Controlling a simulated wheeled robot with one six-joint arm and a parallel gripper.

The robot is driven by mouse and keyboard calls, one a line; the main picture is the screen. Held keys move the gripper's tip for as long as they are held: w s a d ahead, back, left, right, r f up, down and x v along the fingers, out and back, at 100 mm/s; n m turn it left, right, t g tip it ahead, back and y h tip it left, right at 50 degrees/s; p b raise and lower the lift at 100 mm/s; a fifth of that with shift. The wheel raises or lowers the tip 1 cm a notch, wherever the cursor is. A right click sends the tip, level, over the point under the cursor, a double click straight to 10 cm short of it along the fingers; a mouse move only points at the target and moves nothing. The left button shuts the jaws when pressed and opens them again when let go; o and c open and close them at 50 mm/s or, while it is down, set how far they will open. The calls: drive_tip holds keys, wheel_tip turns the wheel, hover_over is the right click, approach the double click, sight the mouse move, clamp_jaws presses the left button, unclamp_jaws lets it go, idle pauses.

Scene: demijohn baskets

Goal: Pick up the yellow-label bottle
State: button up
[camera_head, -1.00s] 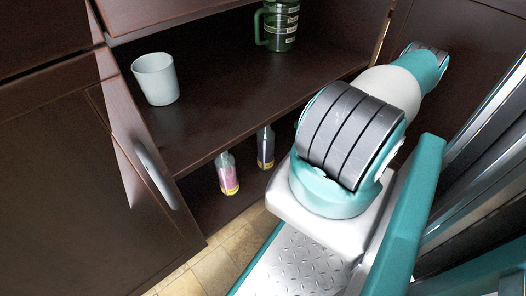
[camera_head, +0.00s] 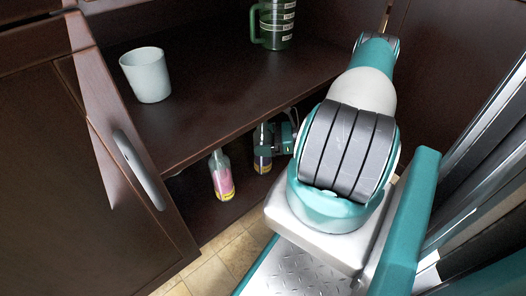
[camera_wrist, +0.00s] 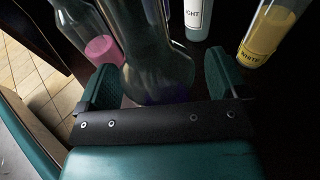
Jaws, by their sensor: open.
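In the wrist view, my gripper (camera_wrist: 160,85) is open, with one teal finger on each side of a clear bottle with dark contents (camera_wrist: 155,55). I cannot tell whether the fingers touch it, and its label is not readable. A bottle with a yellow label reading "WHITE" (camera_wrist: 266,32) stands to the right, outside the fingers. In the head view, my gripper (camera_head: 285,137) is on the lower shelf, just right of the dark bottle (camera_head: 262,150), which has some yellow near its base. A pink bottle (camera_head: 221,178), also with yellow low down, stands left of it.
A white-label bottle (camera_wrist: 197,18) stands beside the yellow-label one in the wrist view. The upper shelf (camera_head: 215,110) lies above the bottles and holds a pale cup (camera_head: 147,76) and a green mug (camera_head: 275,25). An open cabinet door (camera_head: 100,110) is at the left.

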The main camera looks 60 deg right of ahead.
drive_tip(key=shift+c, duration=0.4)
drive_tip(key=c, duration=1.3)
drive_tip(key=shift+r, duration=0.15)
